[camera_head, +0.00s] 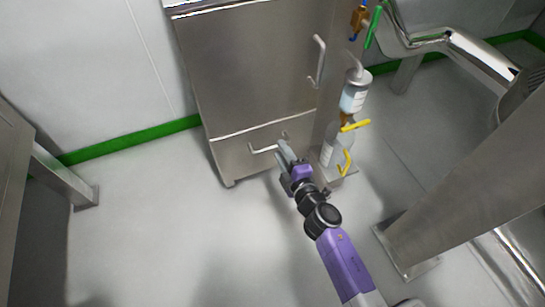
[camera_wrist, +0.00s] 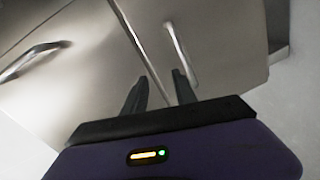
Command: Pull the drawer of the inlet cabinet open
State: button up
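The steel inlet cabinet (camera_head: 245,65) has a low drawer (camera_head: 235,158) under a thin seam. The drawer front looks flush with the cabinet, so the drawer looks shut. Its bar handle (camera_head: 265,148) runs along the seam, and the gripper covers part of it. My gripper (camera_head: 286,152) is at the right part of this handle. In the wrist view my gripper's two fingers (camera_wrist: 160,80) stand apart with no object clearly between them. The drawer handle (camera_wrist: 178,45) runs down close to the right fingertip. I cannot tell whether they touch.
The upper door's handle (camera_head: 318,62) shows at the left in the wrist view (camera_wrist: 32,60). Bottles (camera_head: 354,92) and yellow-handled valves (camera_head: 355,125) stand close right of the cabinet. A steel post (camera_head: 440,210) is further right. The floor (camera_head: 170,220) before the drawer is clear.

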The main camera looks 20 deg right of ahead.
aim_at(273, 146)
jog(key=shift+w+a+f+n+g+b, duration=0.15)
jog(key=shift+w+f+n+b, duration=0.3)
jog(key=shift+w+f, duration=0.65)
jog(key=shift+w+d+f+n+g+b, duration=0.15)
jog(key=shift+w+f+n+b, duration=0.25)
jog(key=shift+w+f, duration=0.7)
jog(key=shift+w+a+f+n+g+b, duration=0.15)
jog(key=shift+w+f+n+b, duration=0.45)
jog(key=shift+w, duration=0.8)
jog(key=shift+f, duration=0.1)
jog(key=shift+c, duration=0.4)
grip_shut()
